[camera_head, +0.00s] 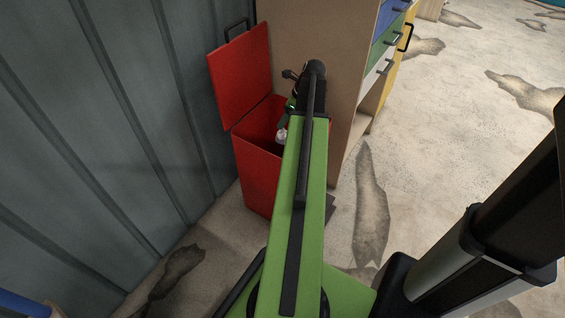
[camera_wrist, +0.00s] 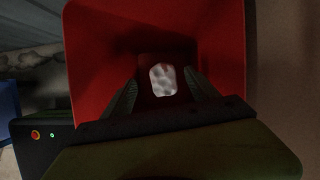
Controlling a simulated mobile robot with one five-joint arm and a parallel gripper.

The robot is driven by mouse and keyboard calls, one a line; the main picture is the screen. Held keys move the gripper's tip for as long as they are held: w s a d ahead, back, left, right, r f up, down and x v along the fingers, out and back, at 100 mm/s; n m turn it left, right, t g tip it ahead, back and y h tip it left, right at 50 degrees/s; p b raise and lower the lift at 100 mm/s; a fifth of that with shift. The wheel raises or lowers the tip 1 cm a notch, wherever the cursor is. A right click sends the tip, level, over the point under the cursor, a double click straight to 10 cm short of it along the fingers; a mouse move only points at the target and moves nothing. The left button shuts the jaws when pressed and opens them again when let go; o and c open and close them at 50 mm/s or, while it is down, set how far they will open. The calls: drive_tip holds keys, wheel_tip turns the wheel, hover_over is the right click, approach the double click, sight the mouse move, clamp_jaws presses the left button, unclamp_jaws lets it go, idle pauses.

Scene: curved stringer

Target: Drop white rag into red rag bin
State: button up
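The red rag bin (camera_head: 262,180) stands against the wall with its lid (camera_head: 240,75) raised. My gripper (camera_head: 284,124) points down into its opening, partly hidden behind my green arm. In the wrist view the red inner walls of the bin (camera_wrist: 95,60) surround my gripper (camera_wrist: 161,80). Its two dark fingers are spread apart. The white rag (camera_wrist: 163,80) shows between and beyond the fingertips, with a gap on each side. In the head view the white rag (camera_head: 282,135) is a small patch just below the gripper, within the opening. Its height above the bin floor is unclear.
A grey corrugated wall (camera_head: 100,130) runs along the left. A wooden cabinet (camera_head: 310,50) with blue, green and white drawers (camera_head: 385,40) stands right behind the bin. The concrete floor (camera_head: 450,120) at right is open. A blue object (camera_head: 22,303) shows at lower left.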

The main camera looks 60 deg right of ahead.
drive_tip(key=shift+o, duration=0.6)
drive_tip(key=shift+r+p, duration=0.35)
drive_tip(key=shift+r, duration=0.05)
drive_tip(key=p+v, duration=1.5)
drive_tip(key=v, duration=0.1)
drive_tip(key=shift+r, duration=0.3)
drive_tip(key=shift+s, duration=0.2)
